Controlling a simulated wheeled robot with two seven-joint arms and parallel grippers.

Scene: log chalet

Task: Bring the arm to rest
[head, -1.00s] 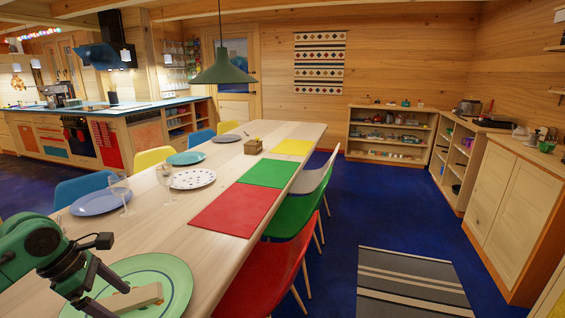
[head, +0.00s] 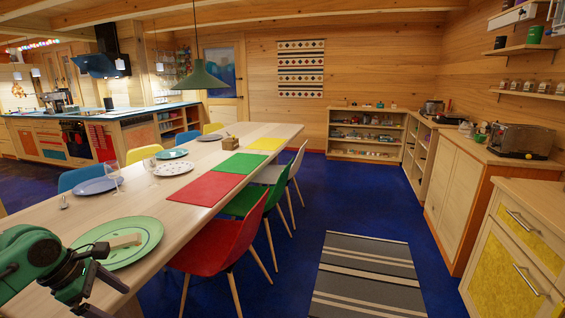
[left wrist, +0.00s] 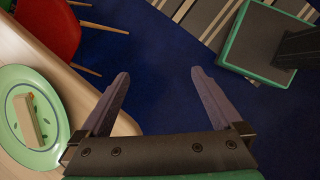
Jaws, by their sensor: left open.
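My left gripper (head: 104,290) is at the lower left of the head view, beside the near edge of the long wooden table (head: 60,228). In the left wrist view the left gripper (left wrist: 158,98) has its two fingers spread apart with nothing between them, over the blue floor. A small pale wooden block (head: 126,240) lies on a green plate (head: 148,246) on the table, apart from the gripper. The block (left wrist: 26,122) and plate (left wrist: 58,122) also show at the left of the left wrist view. My right gripper is in neither view.
A red chair (head: 225,245), a green chair (head: 247,203) and a pale chair stand along the table's right side. A striped rug (head: 367,275) lies on the open blue floor (head: 300,222). Wooden cabinets (head: 470,195) line the right wall.

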